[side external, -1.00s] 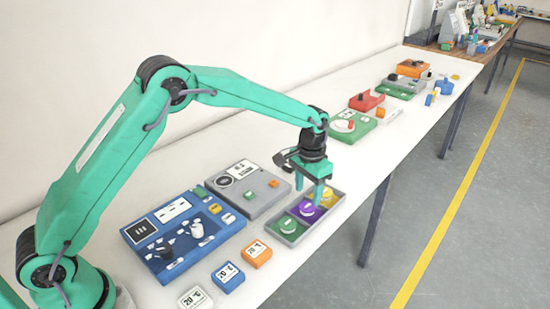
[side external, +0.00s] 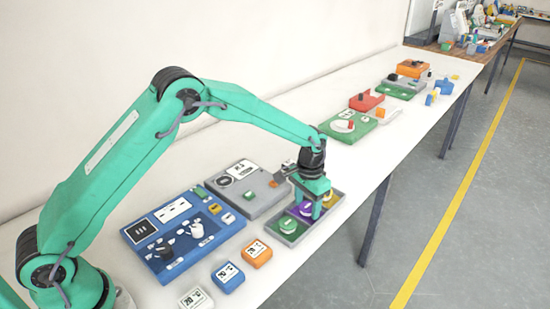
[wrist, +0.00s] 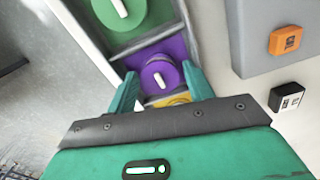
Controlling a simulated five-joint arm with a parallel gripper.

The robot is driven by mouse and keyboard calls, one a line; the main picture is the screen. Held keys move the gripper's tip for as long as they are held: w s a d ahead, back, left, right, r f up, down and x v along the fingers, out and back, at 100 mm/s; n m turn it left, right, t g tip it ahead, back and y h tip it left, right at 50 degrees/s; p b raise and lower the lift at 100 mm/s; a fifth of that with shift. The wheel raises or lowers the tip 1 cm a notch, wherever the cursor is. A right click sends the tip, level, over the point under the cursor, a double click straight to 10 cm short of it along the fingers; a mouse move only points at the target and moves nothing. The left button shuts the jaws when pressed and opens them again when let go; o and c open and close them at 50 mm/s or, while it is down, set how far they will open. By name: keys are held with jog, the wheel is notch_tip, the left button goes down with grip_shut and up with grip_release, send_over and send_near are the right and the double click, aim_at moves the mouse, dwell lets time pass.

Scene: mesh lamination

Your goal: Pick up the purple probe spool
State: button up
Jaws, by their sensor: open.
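The purple probe spool (wrist: 158,76) sits in the middle, purple compartment of a grey tray (side external: 291,243). In the wrist view it lies between the two green fingers of my gripper (wrist: 160,74), with its white mark facing up. In the side view my gripper (side external: 308,206) points down over the middle compartment, with its fingers low at the tray. There the fingers partly cover the purple spool (side external: 305,209). The gripper is open, one finger on either side of the spool. I cannot tell whether either finger touches it.
A green spool (side external: 288,225) sits in the near compartment and a yellow one (side external: 329,196) in the far one. A blue panel (side external: 183,232) and a grey panel (side external: 245,189) stand left of the tray. Orange and blue blocks lie nearby. The table edge is close on the right.

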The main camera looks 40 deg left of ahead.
aim_at(307, 207)
jog(key=shift+c, duration=0.2)
jog(key=c, duration=0.7)
jog(key=shift+r, duration=0.1)
jog(key=shift+r, duration=0.8)
notch_tip(307, 207, up, 2)
jog(key=shift+r, duration=0.25)
jog(key=s+d+r, duration=0.6)
jog(key=s+d, duration=0.2)
jog(key=shift+d+r, duration=0.3)
jog(key=shift+r, duration=0.1)
